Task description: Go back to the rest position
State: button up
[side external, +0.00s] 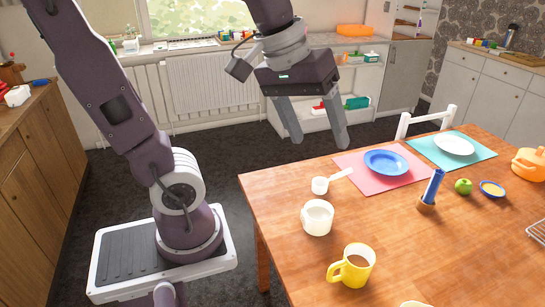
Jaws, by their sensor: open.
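My gripper (318,140) hangs in the air, pointing down, past the far left edge of the wooden table (285,190). Its two fingers are spread wide, with nothing between them. It is apart from the table and everything on it. No object is held.
On the table are a white measuring cup (320,185), a white mug (317,217), a yellow mug (352,266), a blue plate (386,162), a white plate (454,145), a blue upright item (433,187) and a green apple (463,186). A white chair (428,121) stands behind.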

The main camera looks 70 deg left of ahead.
jog(key=s+d+f+m+t+y, duration=0.1)
jog(key=s+f+m, duration=0.1)
jog(key=s+m, duration=0.4)
jog(key=shift+s+d+f+m, duration=0.3)
jog(key=shift+s+d, duration=0.1)
jog(key=shift+s, duration=0.85)
